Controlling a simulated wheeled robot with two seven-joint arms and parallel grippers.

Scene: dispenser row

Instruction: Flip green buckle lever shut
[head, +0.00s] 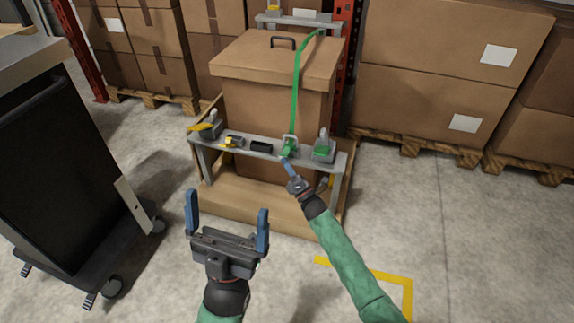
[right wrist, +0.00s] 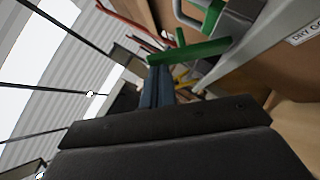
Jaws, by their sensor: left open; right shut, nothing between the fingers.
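The green buckle lever (head: 288,151) sits on the grey rail in front of a large lidded box, below a green strap (head: 297,90) that runs up over the box. In the right wrist view the green lever (right wrist: 190,51) lies across, just beyond my fingertips. My right gripper (head: 287,161) is shut and empty, its blue fingertips at or very near the lever; I cannot tell if they touch. It also shows in the right wrist view (right wrist: 158,72). My left gripper (head: 228,220) is open and empty, in front of the pallet, well away from the buckle.
A dark cart (head: 65,150) stands at left. Stacked cartons (head: 430,70) are behind. The floor at right is clear.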

